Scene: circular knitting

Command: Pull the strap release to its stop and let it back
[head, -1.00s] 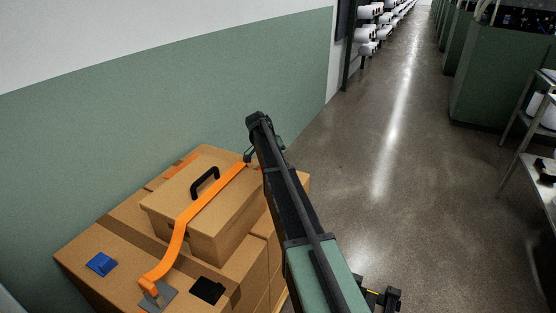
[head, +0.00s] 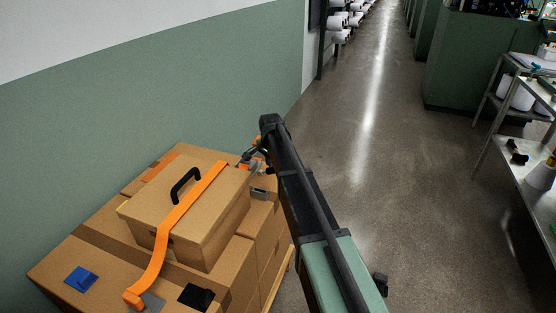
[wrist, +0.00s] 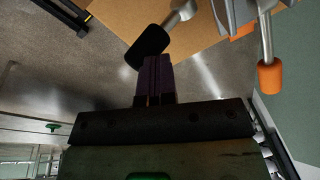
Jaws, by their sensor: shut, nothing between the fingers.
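An orange strap (head: 187,213) runs over a cardboard box (head: 205,233) with a black handle. At its far right end, a small metal and orange fitting (head: 252,161) sits by the box edge, partly behind my arm. In the wrist view, metal rods show close up, one with a black grip (wrist: 149,46) and one with an orange grip (wrist: 269,77). I cannot tell which is the release. My gripper (wrist: 154,62) is shut and empty. Its fingertips are right at the black grip in that view; I cannot tell whether they touch. In the head view the fingers are mostly hidden.
Larger cardboard boxes (head: 95,248) are stacked beneath, with a blue piece (head: 81,279) and a black patch (head: 197,297) on top. A green wall (head: 120,120) stands behind. Open floor (head: 390,200) lies to the right, with a metal shelf cart (head: 505,110) beyond.

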